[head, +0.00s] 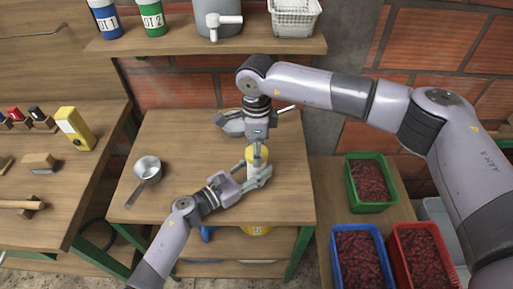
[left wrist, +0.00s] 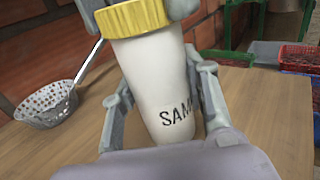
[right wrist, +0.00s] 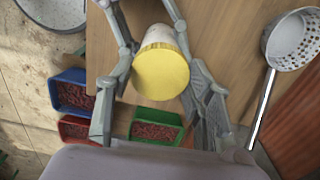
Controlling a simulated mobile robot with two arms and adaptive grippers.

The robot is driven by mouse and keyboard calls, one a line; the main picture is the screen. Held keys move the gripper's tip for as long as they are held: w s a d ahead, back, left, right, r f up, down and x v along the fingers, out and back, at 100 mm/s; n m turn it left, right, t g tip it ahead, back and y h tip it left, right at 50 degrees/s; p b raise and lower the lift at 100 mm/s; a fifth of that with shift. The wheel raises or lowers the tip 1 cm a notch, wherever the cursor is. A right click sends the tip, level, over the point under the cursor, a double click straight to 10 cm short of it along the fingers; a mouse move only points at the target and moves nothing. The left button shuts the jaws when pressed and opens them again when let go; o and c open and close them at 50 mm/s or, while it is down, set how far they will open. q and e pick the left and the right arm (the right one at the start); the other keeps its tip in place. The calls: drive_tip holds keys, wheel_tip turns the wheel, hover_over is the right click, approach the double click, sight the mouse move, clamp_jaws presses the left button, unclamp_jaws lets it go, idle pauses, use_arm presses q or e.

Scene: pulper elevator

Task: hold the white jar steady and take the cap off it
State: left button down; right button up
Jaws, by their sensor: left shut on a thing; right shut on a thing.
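My left gripper (head: 258,176) is shut around the jar's body from the front. My right gripper (head: 257,155) comes from above and is shut on the cap. In the right wrist view the cap's round top (right wrist: 160,73) sits between the right fingers.
A metal saucepan (head: 147,168) lies left on the table. A perforated strainer (left wrist: 47,104) lies behind the grippers. Green (head: 370,207), blue (head: 361,229) and red (head: 398,232) crates of dark red contents stand at right. A shelf (head: 170,46) runs above the table. The table's front is clear.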

drive_tip(key=n, duration=1.7)
drive_tip(key=shift+n, duration=0.3)
drive_tip(key=shift+r, duration=0.3)
drive_tip(key=shift+r, duration=0.85)
